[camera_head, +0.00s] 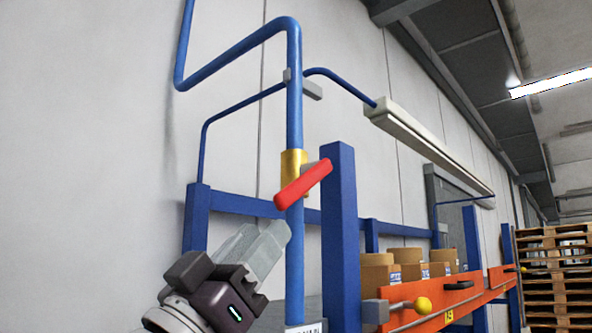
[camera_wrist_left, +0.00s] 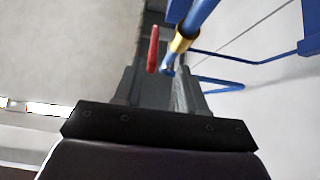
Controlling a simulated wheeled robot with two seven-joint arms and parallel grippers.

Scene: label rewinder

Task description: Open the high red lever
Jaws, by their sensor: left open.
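The red lever (camera_head: 303,184) sits on a brass-yellow valve body (camera_head: 292,165) on a vertical blue pipe (camera_head: 294,110). It slants across the pipe, its lower left end pointing toward my gripper. My left gripper (camera_head: 272,233) is just below and left of that end, its grey fingers pointing up and right. In the left wrist view the lever (camera_wrist_left: 153,48) and the valve body (camera_wrist_left: 181,42) appear beyond the open fingers (camera_wrist_left: 160,82), with nothing held between them. My right gripper is in neither view.
A thick blue post (camera_head: 340,230) stands just right of the lever. A blue rail (camera_head: 240,203) runs behind the pipe. The pale wall side at left is clear.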

